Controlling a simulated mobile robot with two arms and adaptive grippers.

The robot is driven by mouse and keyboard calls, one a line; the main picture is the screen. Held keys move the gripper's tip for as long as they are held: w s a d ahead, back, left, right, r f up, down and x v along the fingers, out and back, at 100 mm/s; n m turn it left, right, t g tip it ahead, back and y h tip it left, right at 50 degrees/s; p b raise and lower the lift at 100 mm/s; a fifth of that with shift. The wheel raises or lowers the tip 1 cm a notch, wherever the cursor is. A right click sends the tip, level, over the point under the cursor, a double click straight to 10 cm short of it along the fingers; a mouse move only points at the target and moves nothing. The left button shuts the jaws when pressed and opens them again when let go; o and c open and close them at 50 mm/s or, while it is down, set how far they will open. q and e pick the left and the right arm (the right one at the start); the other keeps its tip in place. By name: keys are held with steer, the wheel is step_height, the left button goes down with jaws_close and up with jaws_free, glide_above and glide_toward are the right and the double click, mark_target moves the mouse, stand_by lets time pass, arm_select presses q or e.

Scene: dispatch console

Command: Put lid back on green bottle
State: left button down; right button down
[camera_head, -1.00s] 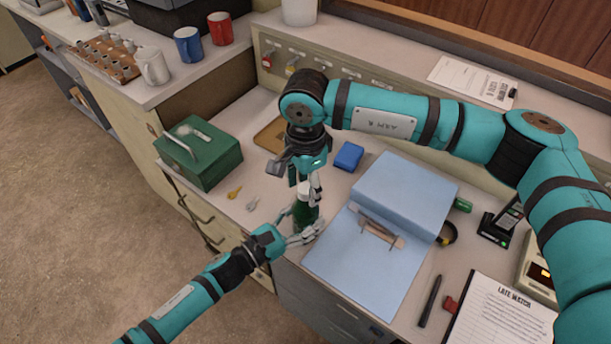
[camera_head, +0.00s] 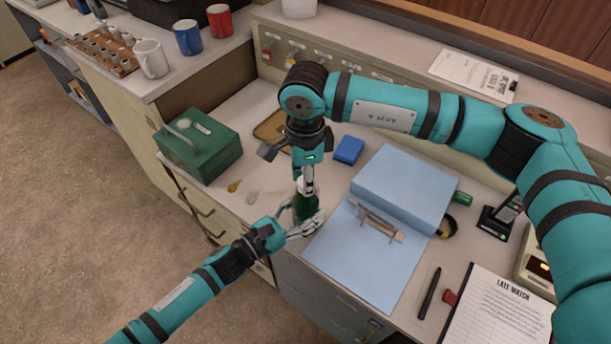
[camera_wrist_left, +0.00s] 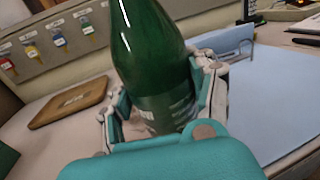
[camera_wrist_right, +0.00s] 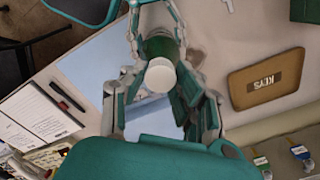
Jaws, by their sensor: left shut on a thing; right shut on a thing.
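The green bottle (camera_head: 306,209) stands upright near the front edge of the counter. My left gripper (camera_head: 301,222) is shut around its body; the left wrist view shows the fingers on both sides of the dark green glass (camera_wrist_left: 155,70). My right gripper (camera_head: 305,184) points down from above and is shut on the white lid (camera_wrist_right: 160,75). The lid is over the bottle's top, in line with the green bottle (camera_wrist_right: 160,46) in the right wrist view. The fingers hide the rim, so I cannot tell whether the lid touches it.
A green box (camera_head: 204,152) and two keys lie left of the bottle. A blue folder (camera_head: 365,262) with a clip lies close on the right. A small blue block (camera_head: 348,150) and a brown key tray (camera_wrist_right: 266,80) are behind. My right arm spans the counter's back.

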steer(key=m, duration=0.7)
steer(key=shift+m, duration=0.3)
steer(key=c, duration=0.9)
jaws_free()
step_height(320, 180, up, 12)
arm_select(q)
steer(key=shift+c, duration=1.7)
jaws_free()
steer(key=shift+s+a, duration=0.1)
steer(key=v, duration=1.1)
steer(key=shift+s+a, duration=0.25)
steer(key=shift+a, duration=0.1)
